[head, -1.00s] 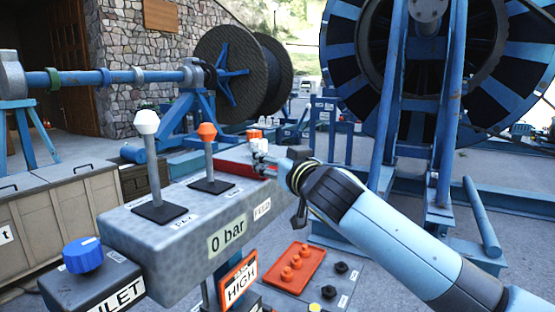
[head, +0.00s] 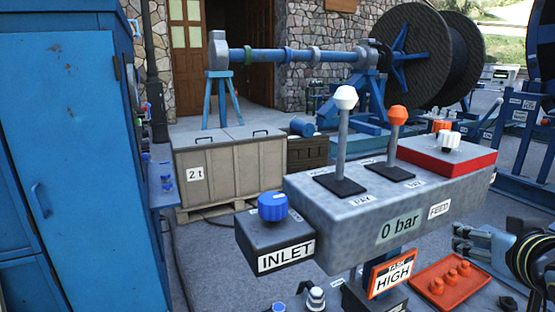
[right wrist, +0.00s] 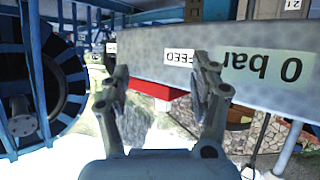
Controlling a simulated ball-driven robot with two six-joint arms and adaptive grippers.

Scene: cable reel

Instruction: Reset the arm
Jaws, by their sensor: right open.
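My right gripper (head: 476,238) is at the right edge of the head view, to the right of the grey control box (head: 345,225) and lower than its top. In the right wrist view its two fingers (right wrist: 166,95) are apart with nothing between them. The control box carries a white-knobbed lever (head: 342,140), an orange-knobbed lever (head: 394,138), a red block (head: 445,160) with a white knob, and a "0 bar" label. The blue knob (head: 272,206) sits on the INLET block. My left gripper is not in view.
A blue cabinet (head: 75,150) stands at the left. A crate (head: 232,168) and a large cable reel (head: 415,55) are behind the box. A red tray with orange knobs (head: 452,283) lies below the box at the right. Open paved floor shows at lower left.

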